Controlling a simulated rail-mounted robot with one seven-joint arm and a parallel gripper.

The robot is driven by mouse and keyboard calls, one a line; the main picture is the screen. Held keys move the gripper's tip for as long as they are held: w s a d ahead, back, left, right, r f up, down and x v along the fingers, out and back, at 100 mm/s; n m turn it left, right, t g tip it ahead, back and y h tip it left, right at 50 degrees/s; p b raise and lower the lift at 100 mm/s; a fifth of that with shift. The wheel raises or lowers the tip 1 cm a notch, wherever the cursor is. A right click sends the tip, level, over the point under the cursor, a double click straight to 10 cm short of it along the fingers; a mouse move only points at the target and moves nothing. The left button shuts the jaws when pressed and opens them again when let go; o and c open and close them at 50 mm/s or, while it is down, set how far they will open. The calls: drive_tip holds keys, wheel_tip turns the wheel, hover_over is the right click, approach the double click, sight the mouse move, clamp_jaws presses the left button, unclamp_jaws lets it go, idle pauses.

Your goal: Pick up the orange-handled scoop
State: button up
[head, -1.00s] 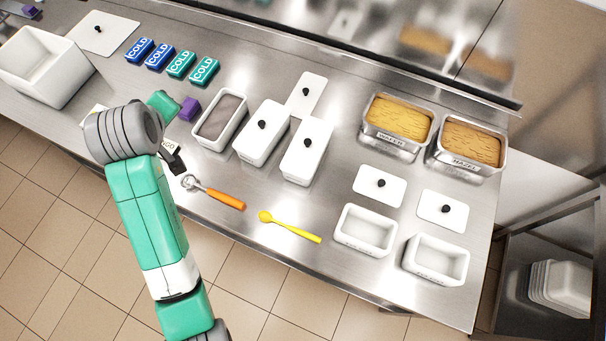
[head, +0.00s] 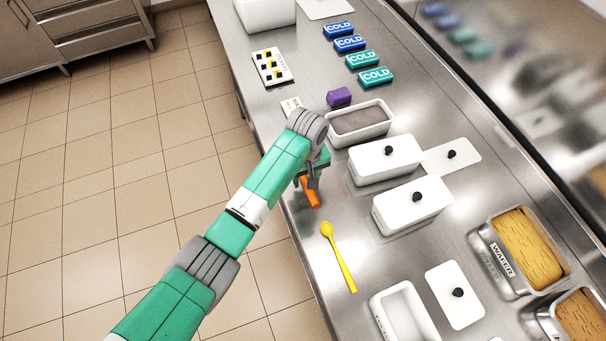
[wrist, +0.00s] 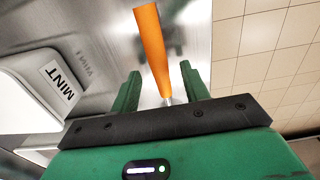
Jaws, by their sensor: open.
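The orange-handled scoop (head: 310,193) lies on the steel counter near its front edge. In the head view only part of its orange handle shows; my arm hides the metal end. My gripper (head: 313,180) is low at the scoop. In the wrist view the orange handle (wrist: 152,45) runs between the two green fingers of my gripper (wrist: 160,78), with a bit of metal shank at its lower end. The fingers stand apart with a visible gap on each side of the handle. I cannot tell the exact height of the fingers above the counter.
White lidded tubs (head: 410,207) and an open grey-filled tub (head: 360,122) stand beyond the scoop. A purple block (head: 339,97) sits farther back. A tub labelled MINT (wrist: 35,85) is left of my gripper in the wrist view.

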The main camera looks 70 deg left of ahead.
drive_tip(key=shift+f, duration=0.95)
drive_tip(key=c, duration=1)
drive_tip(key=shift+r, duration=0.1)
